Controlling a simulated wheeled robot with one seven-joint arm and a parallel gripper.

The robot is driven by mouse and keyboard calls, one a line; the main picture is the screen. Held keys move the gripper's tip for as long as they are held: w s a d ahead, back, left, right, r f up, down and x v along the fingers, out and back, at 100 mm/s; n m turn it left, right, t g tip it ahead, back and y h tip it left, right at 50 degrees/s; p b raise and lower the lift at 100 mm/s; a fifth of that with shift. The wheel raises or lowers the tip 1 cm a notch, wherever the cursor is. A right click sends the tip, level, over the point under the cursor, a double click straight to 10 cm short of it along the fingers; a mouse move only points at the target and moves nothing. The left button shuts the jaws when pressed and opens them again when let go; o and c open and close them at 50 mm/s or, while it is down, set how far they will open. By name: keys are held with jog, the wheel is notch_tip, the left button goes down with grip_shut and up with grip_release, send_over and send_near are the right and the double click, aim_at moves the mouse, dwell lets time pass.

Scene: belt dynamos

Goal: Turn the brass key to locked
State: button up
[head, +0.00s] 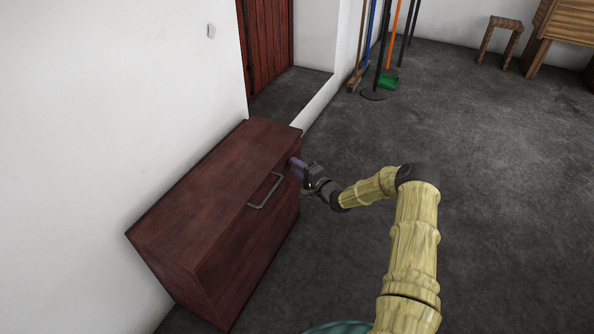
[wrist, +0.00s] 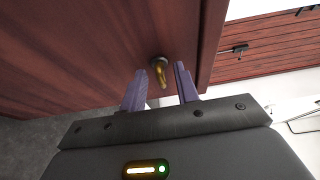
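The brass key (wrist: 161,74) sticks out of the dark red-brown wooden cabinet front in the wrist view, near the front's edge. My gripper (wrist: 163,76) is open, with one purple finger on either side of the key. The key stands between the fingertips, with a gap to each; I cannot tell whether its bow reaches between the pads. In the head view my gripper (head: 293,162) is at the cabinet's upper far corner, where the key is hidden behind the fingers. The cabinet (head: 205,190) is shut and stands against the white wall.
A grey bar handle (head: 265,190) is on the cabinet front beside my gripper. A red plank door (head: 268,45) is in a recess behind. Brooms and a green dustpan (head: 388,82) stand at the back. A wooden stool (head: 502,40) is far right. The grey floor at right is clear.

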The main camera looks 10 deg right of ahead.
jog(key=shift+w, duration=0.1)
grip_shut()
